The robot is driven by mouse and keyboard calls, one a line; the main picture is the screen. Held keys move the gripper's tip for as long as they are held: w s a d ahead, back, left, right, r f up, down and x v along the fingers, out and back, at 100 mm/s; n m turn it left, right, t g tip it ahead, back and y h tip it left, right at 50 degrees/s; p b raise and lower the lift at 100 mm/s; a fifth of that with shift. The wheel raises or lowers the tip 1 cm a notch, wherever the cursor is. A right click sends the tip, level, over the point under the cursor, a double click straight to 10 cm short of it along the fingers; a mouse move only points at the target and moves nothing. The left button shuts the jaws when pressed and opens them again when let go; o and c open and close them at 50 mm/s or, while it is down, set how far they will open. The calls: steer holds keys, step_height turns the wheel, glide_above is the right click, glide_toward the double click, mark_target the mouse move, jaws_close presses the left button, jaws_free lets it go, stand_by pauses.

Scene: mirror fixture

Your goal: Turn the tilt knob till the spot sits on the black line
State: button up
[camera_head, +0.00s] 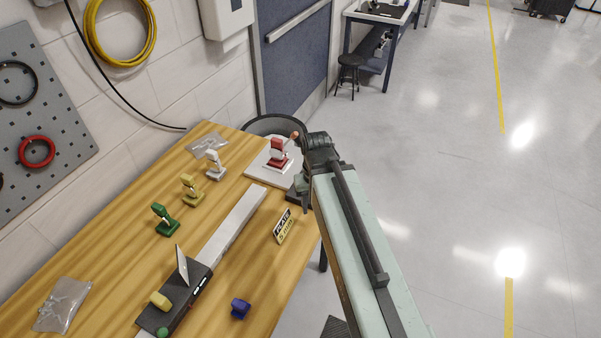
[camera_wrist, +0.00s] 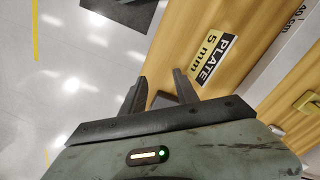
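A dark mirror fixture (camera_head: 180,295) stands on the near part of the wooden table, with a thin upright pale plate (camera_head: 182,264). It carries a yellow knob (camera_head: 160,300) and a green knob (camera_head: 162,332); I cannot tell which is the tilt knob. No light spot or black line can be made out. My gripper (camera_wrist: 160,88) is open, its two dark fingers apart over the table edge, with a dark block (camera_wrist: 163,100) showing between them. In the head view my gripper is at the far right table edge, well away from the fixture.
A grey rail (camera_head: 235,222) runs along the table. A red device (camera_head: 278,152) stands on a white board near my gripper. White (camera_head: 214,165), yellow (camera_head: 190,190) and green (camera_head: 164,220) devices line the left.

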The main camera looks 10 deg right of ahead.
steer(key=shift+d, duration=0.1)
steer(key=o, duration=0.4)
steer(key=shift+c, duration=0.2)
steer(key=shift+o, duration=1.1)
steer(key=w+n, duration=0.1)
steer(key=w+r+n+p, duration=0.1)
steer(key=w, duration=0.1)
steer(key=w+d+n, duration=0.1)
steer(key=w, duration=0.1)
steer(key=shift+d+r, duration=0.1)
steer(key=shift+r, duration=0.15)
steer(key=w+n+p, duration=0.1)
steer(key=w+n, duration=0.2)
steer(key=w+r+n, duration=0.1)
steer(key=w+n, duration=0.2)
steer(key=w+r+n+p, duration=0.1)
steer(key=w+n, duration=0.2)
steer(key=shift+w+p, duration=0.3)
steer(key=shift+w+n, duration=0.15)
steer(key=shift+n, duration=0.25)
steer(key=shift+f, duration=0.2)
step_height(320, 180, down, 8)
steer(key=b, duration=0.8)
steer(key=shift+r, duration=0.3)
